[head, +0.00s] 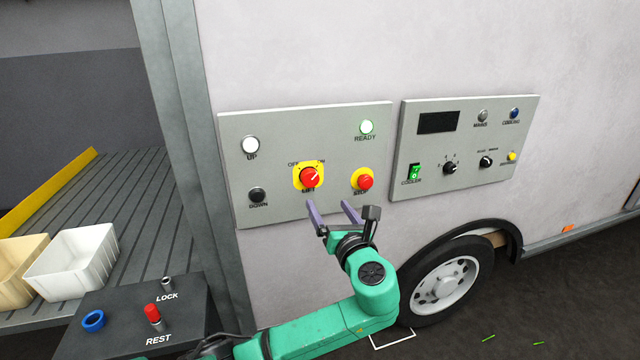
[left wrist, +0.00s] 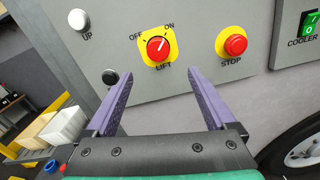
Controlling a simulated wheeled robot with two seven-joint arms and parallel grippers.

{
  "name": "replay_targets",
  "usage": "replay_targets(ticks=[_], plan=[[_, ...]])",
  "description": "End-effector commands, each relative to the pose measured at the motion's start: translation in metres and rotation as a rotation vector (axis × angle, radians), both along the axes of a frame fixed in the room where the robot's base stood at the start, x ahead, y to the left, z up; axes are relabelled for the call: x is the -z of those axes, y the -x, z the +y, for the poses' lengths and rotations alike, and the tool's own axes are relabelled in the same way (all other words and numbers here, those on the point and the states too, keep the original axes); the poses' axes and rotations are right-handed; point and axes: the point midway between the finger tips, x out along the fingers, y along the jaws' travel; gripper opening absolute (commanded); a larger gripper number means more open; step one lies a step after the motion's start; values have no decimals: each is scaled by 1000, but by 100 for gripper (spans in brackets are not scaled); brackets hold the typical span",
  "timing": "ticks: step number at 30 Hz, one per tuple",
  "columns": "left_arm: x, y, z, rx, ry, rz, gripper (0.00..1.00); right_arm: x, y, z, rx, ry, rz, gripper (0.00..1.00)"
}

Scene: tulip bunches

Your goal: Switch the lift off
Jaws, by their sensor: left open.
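The lift switch (head: 309,177) is a red rotary knob on a yellow plate, on the left grey panel (head: 237,190). Its white mark points up and right, toward ON; the knob also shows in the left wrist view (left wrist: 158,49). My right gripper is not in view.
A red STOP button (head: 364,181) sits right of the switch. The UP (head: 250,145) and DOWN (head: 257,195) buttons are to its left. The cooler panel (head: 470,190) is further right. White bins (head: 75,262) and a LOCK/REST box (head: 130,310) stand at lower left.

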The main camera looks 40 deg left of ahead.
Motion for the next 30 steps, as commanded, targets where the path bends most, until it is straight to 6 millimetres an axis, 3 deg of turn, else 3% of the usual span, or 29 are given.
replay_targets(ticks=[6, 12, 18, 25, 30], plan=[[-4, -32, 47, -3, -1, 0, 89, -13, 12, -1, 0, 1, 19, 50], [-3, -60, 88, -2, 3, 1, 89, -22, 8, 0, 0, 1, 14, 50], [0, -73, 106, 0, 5, 0, 89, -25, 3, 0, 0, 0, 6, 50], [1, -74, 106, 2, 7, 0, 89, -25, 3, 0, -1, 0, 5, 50], [1, -74, 106, 2, 7, 0, 24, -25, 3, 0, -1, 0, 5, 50]])
